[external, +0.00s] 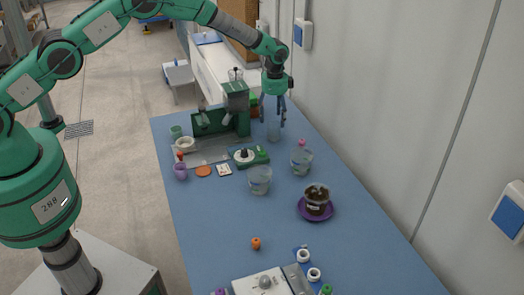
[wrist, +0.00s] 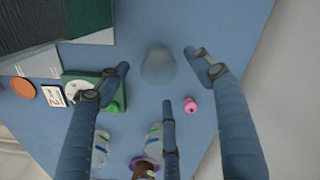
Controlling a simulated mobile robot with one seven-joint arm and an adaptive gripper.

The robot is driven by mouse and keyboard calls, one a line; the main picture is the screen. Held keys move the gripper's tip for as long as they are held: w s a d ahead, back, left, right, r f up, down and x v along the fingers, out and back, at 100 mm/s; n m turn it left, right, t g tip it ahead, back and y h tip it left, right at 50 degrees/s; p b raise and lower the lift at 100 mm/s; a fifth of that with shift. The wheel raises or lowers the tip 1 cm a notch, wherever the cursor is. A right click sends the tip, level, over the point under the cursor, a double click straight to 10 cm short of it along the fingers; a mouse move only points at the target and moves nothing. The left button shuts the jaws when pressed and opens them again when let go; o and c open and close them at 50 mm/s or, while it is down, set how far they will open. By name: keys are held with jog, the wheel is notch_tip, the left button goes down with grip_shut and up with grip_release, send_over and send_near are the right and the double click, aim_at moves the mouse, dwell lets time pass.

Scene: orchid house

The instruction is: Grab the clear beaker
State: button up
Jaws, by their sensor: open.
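A clear beaker (external: 274,132) stands upright on the blue table at its far end, beside the green equipment. It shows in the wrist view as a pale round shape (wrist: 158,65), beyond my fingertips. My gripper (external: 273,108) points down above the beaker, with its blue-grey fingers spread. In the wrist view my gripper (wrist: 158,72) is open and empty, with fingers left, right and below the beaker in the picture. I cannot tell exactly how high the fingertips are above the rim.
Two other clear cups (external: 259,179) (external: 301,160) stand nearer the camera. A pink item (wrist: 190,104) is close to my right finger. A green box (external: 222,122) stands left of the beaker. A dark pot sits on a purple saucer (external: 330,212). The wall is at right.

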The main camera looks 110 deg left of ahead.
aim_at(274, 126)
jog(key=shift+f, duration=2.6)
jog(key=c, duration=1.1)
